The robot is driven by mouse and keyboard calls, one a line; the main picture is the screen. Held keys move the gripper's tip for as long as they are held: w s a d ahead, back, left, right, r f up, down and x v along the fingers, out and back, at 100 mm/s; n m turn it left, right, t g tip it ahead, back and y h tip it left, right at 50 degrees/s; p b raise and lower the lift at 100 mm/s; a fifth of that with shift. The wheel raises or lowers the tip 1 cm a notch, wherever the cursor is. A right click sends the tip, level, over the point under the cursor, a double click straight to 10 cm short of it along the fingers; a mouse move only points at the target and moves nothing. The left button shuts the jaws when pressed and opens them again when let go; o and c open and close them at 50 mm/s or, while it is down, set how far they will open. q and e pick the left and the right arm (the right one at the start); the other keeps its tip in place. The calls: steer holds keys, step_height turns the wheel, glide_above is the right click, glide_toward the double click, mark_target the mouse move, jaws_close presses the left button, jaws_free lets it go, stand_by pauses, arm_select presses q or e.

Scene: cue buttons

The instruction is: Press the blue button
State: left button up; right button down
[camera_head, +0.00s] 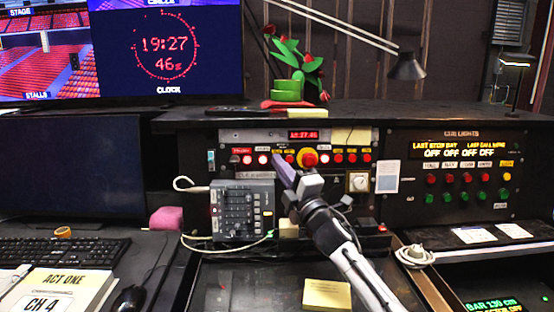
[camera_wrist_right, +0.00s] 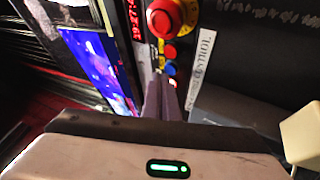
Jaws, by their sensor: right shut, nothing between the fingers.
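The blue button (camera_wrist_right: 171,69) shows in the right wrist view, between a red button (camera_wrist_right: 170,51) and a lit button (camera_wrist_right: 173,83) on the control panel. My right gripper (camera_wrist_right: 160,88) is shut and empty, its fingertips close by the blue button; I cannot tell whether they touch it. In the head view my right gripper (camera_head: 281,166) reaches up to the panel's row of buttons, left of the large red mushroom button (camera_head: 309,159). Its fingers hide part of that row, and I cannot make out the blue button there. My left gripper is not in view.
A grey mixer box (camera_head: 243,208) stands left of my right gripper. A cue lights panel (camera_head: 460,170) with red and green buttons is at the right. A desk lamp (camera_head: 406,66) hangs above the shelf. A keyboard (camera_head: 65,251) and a yellow note (camera_head: 327,294) lie in front.

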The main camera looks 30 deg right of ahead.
steer(key=shift+s+a, duration=0.1)
steer(key=shift+s, duration=0.1)
steer(key=s+a, duration=0.1)
steer(key=s+p, duration=0.1)
steer(key=s+a+p, duration=0.1)
steer(key=s, duration=0.1)
steer(key=shift+s+a+r, duration=0.1)
steer(key=shift+a+r, duration=0.2)
steer(key=shift+r, duration=0.1)
stand_by(0.9)
